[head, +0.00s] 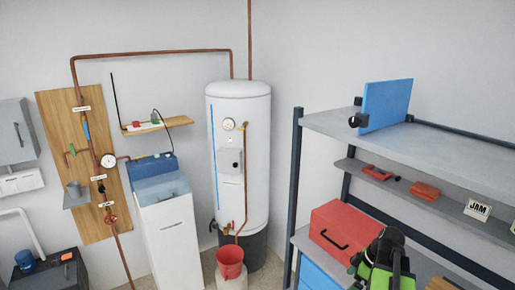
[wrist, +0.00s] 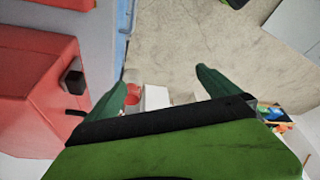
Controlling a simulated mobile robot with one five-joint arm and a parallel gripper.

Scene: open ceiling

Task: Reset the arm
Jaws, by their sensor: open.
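My gripper (wrist: 165,82) is open in the wrist view, with its two green fingers spread apart. Nothing is held between the fingers. Past them are the beige floor and some small blurred items, including a red one and a white one. In the head view, my green and black arm shows at the lower right, in front of the shelf unit and just right of the red toolbox (head: 343,228). A red box with a dark handle fills the left of the wrist view (wrist: 35,85).
A shelf unit (head: 350,128) stands on the right, with a blue panel (head: 386,104) on top. A white tank (head: 256,150) stands at the back with a red bucket (head: 230,262) before it. A white cabinet (head: 168,235) and wooden pipe board (head: 70,135) are left.

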